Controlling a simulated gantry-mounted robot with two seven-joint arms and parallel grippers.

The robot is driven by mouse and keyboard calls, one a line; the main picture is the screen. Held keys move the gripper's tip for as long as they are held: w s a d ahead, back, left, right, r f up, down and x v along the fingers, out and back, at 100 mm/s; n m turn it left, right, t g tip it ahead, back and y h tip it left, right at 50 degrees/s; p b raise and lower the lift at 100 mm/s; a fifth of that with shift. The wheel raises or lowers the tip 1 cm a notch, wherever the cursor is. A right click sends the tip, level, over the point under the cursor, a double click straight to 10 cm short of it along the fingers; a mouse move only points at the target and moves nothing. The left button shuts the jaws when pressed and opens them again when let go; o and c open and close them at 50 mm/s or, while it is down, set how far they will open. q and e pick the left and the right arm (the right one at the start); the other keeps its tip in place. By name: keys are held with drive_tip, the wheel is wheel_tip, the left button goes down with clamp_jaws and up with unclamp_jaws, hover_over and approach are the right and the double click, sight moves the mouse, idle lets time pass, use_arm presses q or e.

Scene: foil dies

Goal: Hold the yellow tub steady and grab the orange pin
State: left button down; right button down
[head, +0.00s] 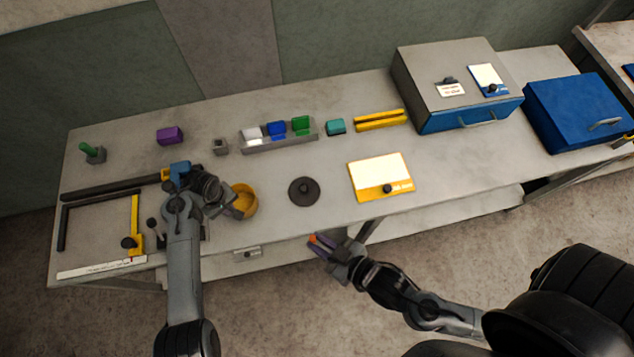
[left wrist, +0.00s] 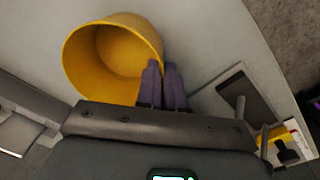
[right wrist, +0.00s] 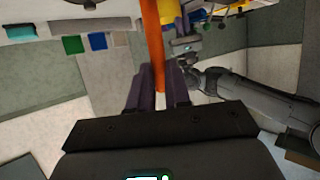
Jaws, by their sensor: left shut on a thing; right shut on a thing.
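The yellow tub (head: 243,201) stands near the front edge of the table, left of centre. My left gripper (head: 228,199) is shut on the tub's wall; in the left wrist view its fingers (left wrist: 165,84) pinch the rim of the open tub (left wrist: 110,50), which looks empty. My right gripper (head: 326,246) is in the air in front of the table's edge, apart from the tub. It is shut on the orange pin (right wrist: 152,45), which sticks out past the fingers (right wrist: 160,90) in the right wrist view. Only a little orange (head: 314,239) shows in the head view.
A dark round disc (head: 304,191) and a yellow-edged board (head: 380,172) lie right of the tub. A grey tray (head: 257,147) with coloured blocks stands behind. A grey cabinet (head: 440,60) and blue box (head: 570,105) stand at right. The surface between tub and disc is clear.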

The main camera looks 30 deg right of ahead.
use_arm(q)
drive_tip(key=c, duration=1.2)
unclamp_jaws()
drive_tip(key=shift+o, duration=0.2)
